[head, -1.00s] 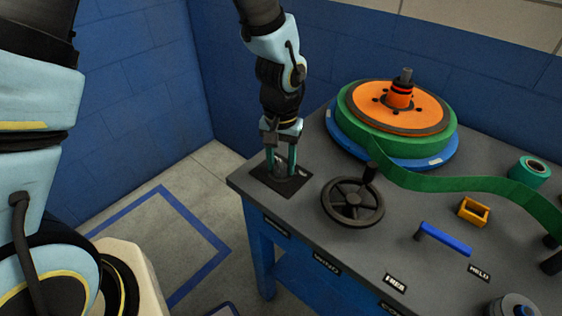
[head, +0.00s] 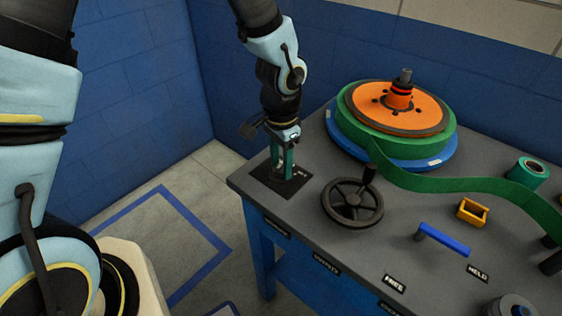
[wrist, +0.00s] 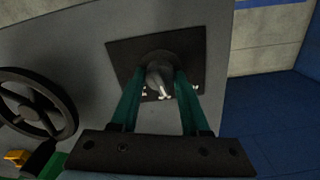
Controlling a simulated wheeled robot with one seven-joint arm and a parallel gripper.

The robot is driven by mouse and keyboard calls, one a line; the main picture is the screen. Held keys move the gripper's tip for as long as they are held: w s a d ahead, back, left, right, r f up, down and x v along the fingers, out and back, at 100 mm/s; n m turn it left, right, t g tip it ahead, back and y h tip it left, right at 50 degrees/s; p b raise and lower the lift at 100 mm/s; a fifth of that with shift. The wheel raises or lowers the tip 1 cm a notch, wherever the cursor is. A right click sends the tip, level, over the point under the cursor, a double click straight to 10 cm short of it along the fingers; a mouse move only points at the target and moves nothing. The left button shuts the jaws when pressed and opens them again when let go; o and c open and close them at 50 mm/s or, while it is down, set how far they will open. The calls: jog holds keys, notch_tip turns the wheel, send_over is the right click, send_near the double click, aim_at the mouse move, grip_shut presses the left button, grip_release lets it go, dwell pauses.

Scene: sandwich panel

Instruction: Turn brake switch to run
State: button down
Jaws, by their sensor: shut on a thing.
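The brake switch is a dark rotary knob with a pale pointer (wrist: 158,80), on a square black plate (head: 266,184) at the table's near left corner. My gripper (head: 284,172) points down over the plate, its green fingers on either side of the knob. In the wrist view my gripper (wrist: 158,88) is shut on the knob. White lettering shows on the plate, partly hidden by the fingers and too small to read.
A black handwheel (head: 352,204) stands close to the right of the plate. A large reel with an orange disc (head: 385,108) and green strip stands behind it. A blue handle (head: 444,239) and a yellow block (head: 473,212) lie further right.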

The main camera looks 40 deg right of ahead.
aim_at(281, 164)
jog(key=shift+m, duration=1.1)
jog(key=shift+c, duration=2)
grip_release()
jog(key=shift+r, duration=0.1)
notch_tip(281, 164, up, 11)
jog(key=shift+b, duration=0.35)
